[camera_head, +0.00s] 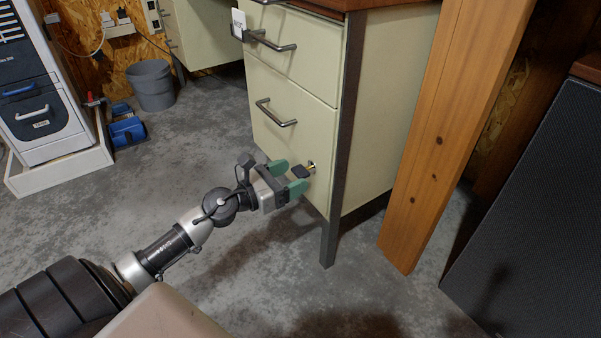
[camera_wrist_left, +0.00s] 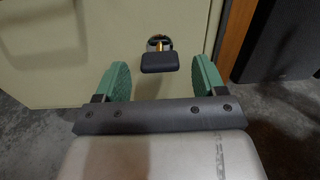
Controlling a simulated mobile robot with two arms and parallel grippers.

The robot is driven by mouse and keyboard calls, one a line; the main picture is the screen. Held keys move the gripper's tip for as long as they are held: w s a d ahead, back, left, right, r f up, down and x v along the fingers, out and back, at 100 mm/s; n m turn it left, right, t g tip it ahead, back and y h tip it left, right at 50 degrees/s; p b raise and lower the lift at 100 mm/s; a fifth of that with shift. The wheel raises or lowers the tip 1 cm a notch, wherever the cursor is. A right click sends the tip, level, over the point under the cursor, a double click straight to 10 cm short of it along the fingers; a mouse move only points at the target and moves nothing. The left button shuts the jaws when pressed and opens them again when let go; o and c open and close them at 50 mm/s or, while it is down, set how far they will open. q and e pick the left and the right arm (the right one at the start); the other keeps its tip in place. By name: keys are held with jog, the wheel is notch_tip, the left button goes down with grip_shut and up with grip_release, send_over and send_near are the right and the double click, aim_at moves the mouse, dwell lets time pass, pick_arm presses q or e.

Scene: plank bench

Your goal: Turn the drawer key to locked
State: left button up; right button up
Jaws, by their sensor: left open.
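The key has a dark flat head (camera_head: 300,171) and a brass shank, and it sits in a round lock (camera_head: 311,165) low on the right of the cream drawer front (camera_head: 293,140). In the left wrist view the key head (camera_wrist_left: 160,62) lies horizontal, with the lock (camera_wrist_left: 160,43) just behind it. My left gripper (camera_head: 290,176) is open, its green fingertips on either side of the key. In the wrist view the left gripper (camera_wrist_left: 161,78) shows the key head between and slightly beyond the fingertips, with a gap on both sides. My right gripper is not in view.
A wooden post (camera_head: 445,140) stands right of the cabinet, and a dark panel (camera_head: 540,210) stands beyond it. Drawer handles (camera_head: 276,112) stick out above the lock. A grey bucket (camera_head: 152,86) and blue items (camera_head: 127,131) stand at the back left. The concrete floor (camera_head: 200,150) before the cabinet is clear.

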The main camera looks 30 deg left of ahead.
aim_at(295, 174)
pick_arm(q)
jog(key=shift+x, duration=1.55)
jog(key=c, duration=0.9)
